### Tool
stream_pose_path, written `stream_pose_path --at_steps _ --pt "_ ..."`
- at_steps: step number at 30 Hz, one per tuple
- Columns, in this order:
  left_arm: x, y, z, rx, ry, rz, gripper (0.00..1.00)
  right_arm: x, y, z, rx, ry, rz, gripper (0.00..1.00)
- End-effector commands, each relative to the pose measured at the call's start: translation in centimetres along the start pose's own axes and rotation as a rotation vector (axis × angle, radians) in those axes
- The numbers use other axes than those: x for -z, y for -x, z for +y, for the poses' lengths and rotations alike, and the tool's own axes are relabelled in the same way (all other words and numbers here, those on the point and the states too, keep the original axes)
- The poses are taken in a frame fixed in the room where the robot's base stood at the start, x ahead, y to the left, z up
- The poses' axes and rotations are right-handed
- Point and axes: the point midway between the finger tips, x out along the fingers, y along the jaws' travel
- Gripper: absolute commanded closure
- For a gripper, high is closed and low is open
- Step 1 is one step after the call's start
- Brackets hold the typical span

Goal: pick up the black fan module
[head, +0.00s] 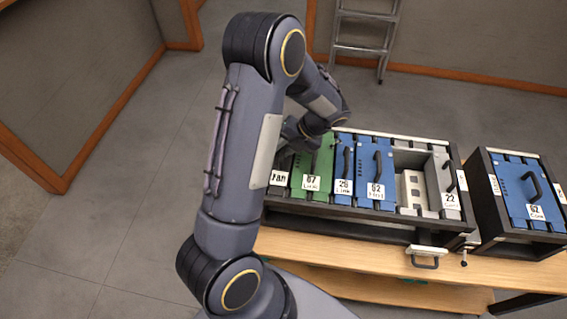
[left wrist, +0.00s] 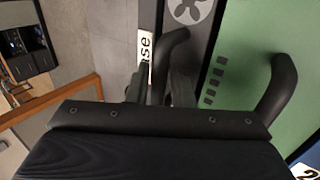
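The black fan module (left wrist: 190,30) shows in the left wrist view as a dark strip with a pale fan symbol and a dark curved handle (left wrist: 173,42). In the head view its label, cut to "an", shows at the rack's left end (head: 277,178), and my left arm hides most of it. My left gripper (left wrist: 157,88) is at this handle, with a dark finger on each side of it. I cannot tell whether the fingers press on it. The module sits in the rack. My right gripper is not in view.
The black rack (head: 340,221) stands on a wooden bench (head: 335,252). A green module (head: 312,165) is right beside the fan module, then blue modules (head: 376,172) and a grey one (head: 442,185). A smaller case (head: 490,205) stands at right. A ladder (head: 362,48) is behind.

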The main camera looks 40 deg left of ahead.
Motion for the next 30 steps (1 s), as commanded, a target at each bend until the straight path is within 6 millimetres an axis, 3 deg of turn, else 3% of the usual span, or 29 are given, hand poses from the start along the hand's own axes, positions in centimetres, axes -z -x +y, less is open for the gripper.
stream_pose_path --at_steps 8,13,30 --pt "0.01 -0.35 0.01 0.001 0.001 0.0 0.79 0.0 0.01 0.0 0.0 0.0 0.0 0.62" --pt "0.01 -0.33 0.0 0.001 0.001 0.0 1.0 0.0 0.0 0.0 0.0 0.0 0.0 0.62" --pt "0.01 -0.29 0.0 0.001 0.001 0.0 1.0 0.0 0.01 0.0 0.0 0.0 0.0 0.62"
